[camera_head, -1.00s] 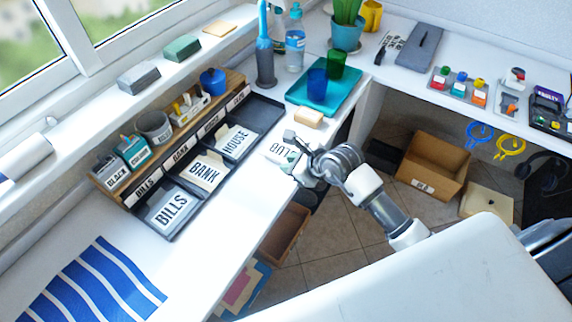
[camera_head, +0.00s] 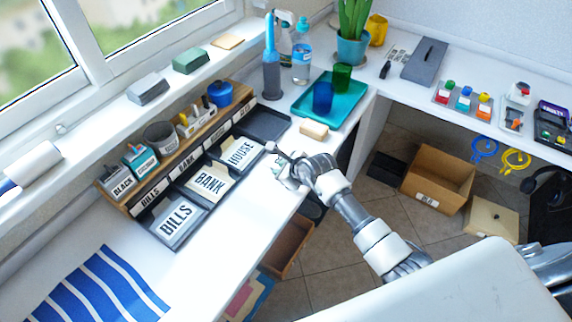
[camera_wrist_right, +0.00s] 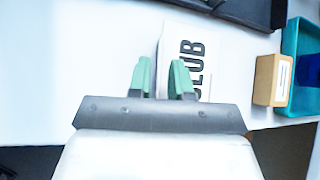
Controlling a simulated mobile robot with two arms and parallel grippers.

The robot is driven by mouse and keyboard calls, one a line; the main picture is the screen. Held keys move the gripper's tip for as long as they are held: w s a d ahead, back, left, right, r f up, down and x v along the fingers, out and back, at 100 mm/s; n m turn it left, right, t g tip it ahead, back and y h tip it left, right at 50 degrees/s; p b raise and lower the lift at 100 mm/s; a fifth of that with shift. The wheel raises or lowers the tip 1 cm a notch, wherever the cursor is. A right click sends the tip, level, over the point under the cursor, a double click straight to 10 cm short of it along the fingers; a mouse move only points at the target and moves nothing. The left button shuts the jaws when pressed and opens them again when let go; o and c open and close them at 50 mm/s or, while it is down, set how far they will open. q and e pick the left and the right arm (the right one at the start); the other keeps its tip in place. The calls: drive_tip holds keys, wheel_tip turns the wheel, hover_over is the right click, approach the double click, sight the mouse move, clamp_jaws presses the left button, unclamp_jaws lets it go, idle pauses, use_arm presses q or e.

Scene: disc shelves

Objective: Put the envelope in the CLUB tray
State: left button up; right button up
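The white envelope marked CLUB (camera_wrist_right: 198,50) lies on the white desk in the right wrist view. In the head view it is mostly hidden by my right gripper (camera_head: 279,165). In the wrist view the green fingertips of my right gripper (camera_wrist_right: 161,72) stand apart, with one edge of the envelope between them and the right finger overlapping its face. I see no clear grip on it. The dark tray at the far end of the row (camera_head: 266,126) is empty; its label is too small to read. My left gripper is not in view.
Nearer trays hold envelopes marked BILLS (camera_head: 175,218), BANK (camera_head: 211,183) and HOUSE (camera_head: 241,152). A tan block (camera_head: 313,130) and a teal tray (camera_head: 345,108) with cups sit beyond my gripper. A wooden rack (camera_head: 130,203) runs behind the trays.

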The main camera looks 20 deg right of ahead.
drive_tip(key=shift+w+a+f, duration=0.2)
drive_tip(key=shift+w+f, duration=0.1)
drive_tip(key=shift+f, duration=0.05)
clamp_jaws()
idle(0.3)
